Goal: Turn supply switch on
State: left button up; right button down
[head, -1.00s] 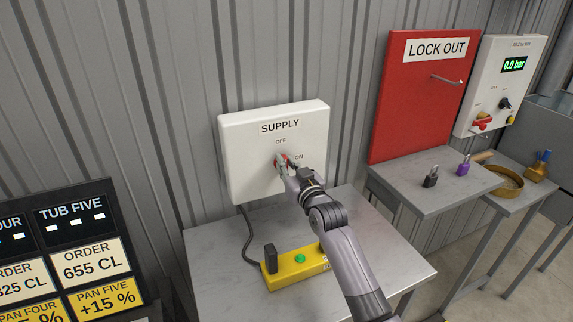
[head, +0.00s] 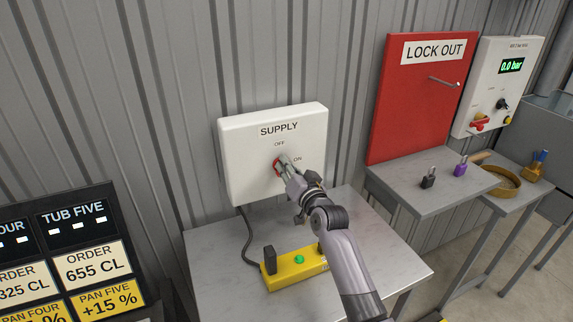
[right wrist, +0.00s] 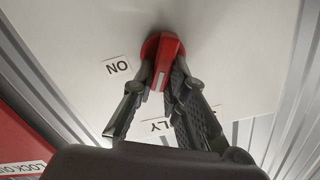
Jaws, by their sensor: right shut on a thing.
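In the right wrist view, the gripper (right wrist: 163,82) is shut on the red switch handle (right wrist: 166,50), one finger on each side. The "ON" label (right wrist: 118,67) lies left of the switch there, and the "SUPPLY" label is partly hidden behind a finger. My left gripper is out of view.
Below the box is a metal table (head: 220,255) with a yellow control box (head: 285,272) bearing a green button. A red lock-out board (head: 415,110) and a white pressure panel (head: 497,75) reading 0.0 bar are at right. An order display (head: 70,250) stands at left.

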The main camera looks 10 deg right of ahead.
jog(key=m, duration=0.4)
jog(key=m+p, duration=0.1)
jog(key=m, duration=0.3)
jog(key=f+m, duration=0.1)
jog(key=m, duration=0.3)
jog(key=shift+w+d+f+p, duration=0.1)
jog(key=shift+d+p, duration=0.25)
jog(key=shift+p, duration=0.05)
dwell(0.3)
jog(key=c, duration=1.6)
grip_release()
